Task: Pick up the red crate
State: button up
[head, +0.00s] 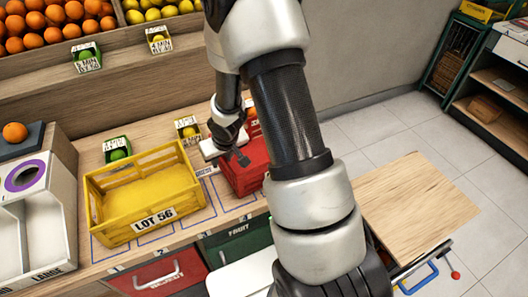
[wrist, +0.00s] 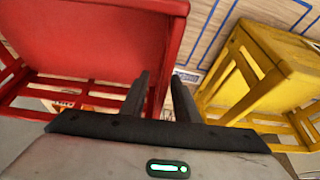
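The red crate (head: 240,181) stands on the wooden counter, right of the yellow crate, partly hidden behind my arm. My gripper (head: 240,158) is at its upper left side. In the wrist view the red crate (wrist: 85,45) fills the left side. My gripper's two dark fingers (wrist: 160,78) are apart there, with a red edge of the crate showing in the gap between them. I cannot tell whether either finger touches it. The crate looks upright and resting on the counter.
A yellow crate (head: 148,221) labelled LOT 56 stands close on the left; it also shows in the wrist view (wrist: 250,82). Small boxes, one green (head: 117,144), stand behind it. Fruit bins line the back. A wooden board (head: 425,205) lies at the right.

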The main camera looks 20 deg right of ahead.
jog(key=shift+f+b, duration=0.25)
jog(key=shift+b, duration=0.05)
dwell(0.5)
grip_shut()
dwell(1.3)
